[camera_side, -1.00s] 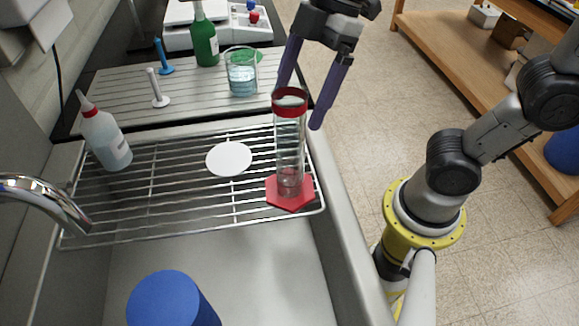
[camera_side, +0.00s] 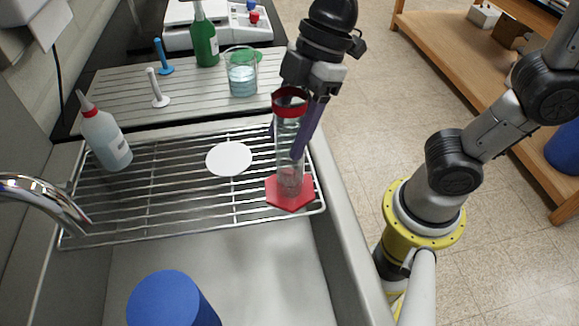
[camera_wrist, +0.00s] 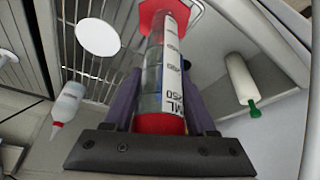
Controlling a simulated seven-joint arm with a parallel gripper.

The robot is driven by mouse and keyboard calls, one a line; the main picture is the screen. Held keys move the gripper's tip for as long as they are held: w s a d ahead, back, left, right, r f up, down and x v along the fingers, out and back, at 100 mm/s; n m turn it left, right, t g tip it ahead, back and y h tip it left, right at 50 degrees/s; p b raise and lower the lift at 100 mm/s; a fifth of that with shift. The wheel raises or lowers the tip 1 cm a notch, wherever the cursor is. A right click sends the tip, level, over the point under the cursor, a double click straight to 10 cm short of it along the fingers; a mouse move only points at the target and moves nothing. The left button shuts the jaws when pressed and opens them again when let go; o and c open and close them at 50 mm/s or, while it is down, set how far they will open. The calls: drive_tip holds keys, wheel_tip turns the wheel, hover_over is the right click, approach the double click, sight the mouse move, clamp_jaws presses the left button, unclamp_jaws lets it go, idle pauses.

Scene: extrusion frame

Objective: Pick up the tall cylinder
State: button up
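The tall cylinder (camera_side: 289,150) is a clear graduated cylinder with a red collar and a red hexagonal base. It stands upright on the wire rack near its right edge. My gripper (camera_side: 286,143) is lowered over it, pointing down, with one purple finger on each side. In the wrist view, the cylinder (camera_wrist: 172,70) runs between the fingers of my gripper (camera_wrist: 163,82), with its red collar close to the palm. Narrow gaps seem to show between the fingers and the glass, so the fingers look open around it.
The wire rack (camera_side: 190,207) spans the sink, bearing a white disc (camera_side: 229,158) and a squeeze bottle (camera_side: 104,133). A beaker (camera_side: 242,74) and a green bottle (camera_side: 204,40) stand on the slatted board behind. A blue cylinder (camera_side: 168,300) is in front, beside the faucet (camera_side: 45,198).

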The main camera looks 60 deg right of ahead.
clamp_jaws()
drive_tip(key=shift+r, duration=0.1)
